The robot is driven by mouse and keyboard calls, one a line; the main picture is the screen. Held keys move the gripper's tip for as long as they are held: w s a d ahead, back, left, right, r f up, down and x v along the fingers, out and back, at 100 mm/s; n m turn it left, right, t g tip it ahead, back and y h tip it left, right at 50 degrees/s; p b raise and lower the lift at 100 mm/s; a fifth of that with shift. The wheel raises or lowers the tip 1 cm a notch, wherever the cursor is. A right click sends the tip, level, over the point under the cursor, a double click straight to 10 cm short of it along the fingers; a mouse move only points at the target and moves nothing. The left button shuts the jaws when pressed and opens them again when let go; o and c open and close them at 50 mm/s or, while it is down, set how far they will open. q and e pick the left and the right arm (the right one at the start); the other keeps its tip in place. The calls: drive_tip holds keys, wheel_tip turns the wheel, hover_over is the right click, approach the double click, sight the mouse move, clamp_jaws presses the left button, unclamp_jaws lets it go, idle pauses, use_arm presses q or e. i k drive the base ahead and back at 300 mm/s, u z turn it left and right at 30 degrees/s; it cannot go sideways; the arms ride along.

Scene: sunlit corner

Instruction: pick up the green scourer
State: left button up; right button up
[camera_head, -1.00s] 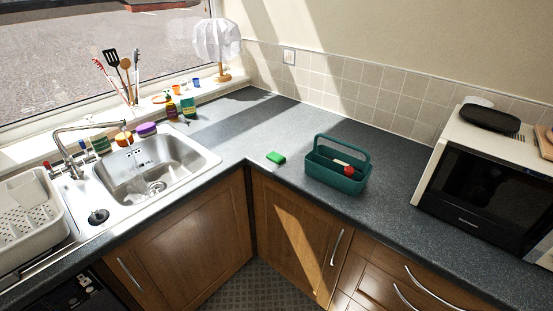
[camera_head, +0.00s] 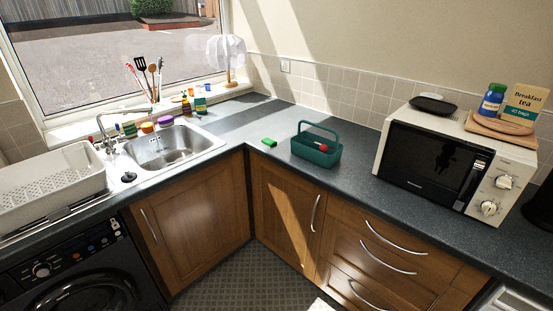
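The green scourer (camera_head: 269,142) is a small bright green block lying flat on the dark worktop (camera_head: 236,128) near the inner corner. It is left of the teal caddy (camera_head: 316,151) and apart from it. The caddy has a raised handle and holds an item with a red end (camera_head: 321,147); the rest of that item is hidden inside. Neither of my grippers shows in the head view.
The sink (camera_head: 172,146) is left of the scourer, with a white dish rack (camera_head: 50,186) further left. A microwave (camera_head: 450,160) stands at the right. Worktop around the scourer is clear. Cupboards and drawers (camera_head: 370,245) are below.

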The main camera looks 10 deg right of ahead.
sight(268, 141)
drive_tip(key=z, duration=0.3)
drive_tip(key=k, duration=0.15)
drive_tip(key=u, duration=1.25)
drive_tip(key=i, duration=1.55)
drive_tip(key=z, duration=0.45)
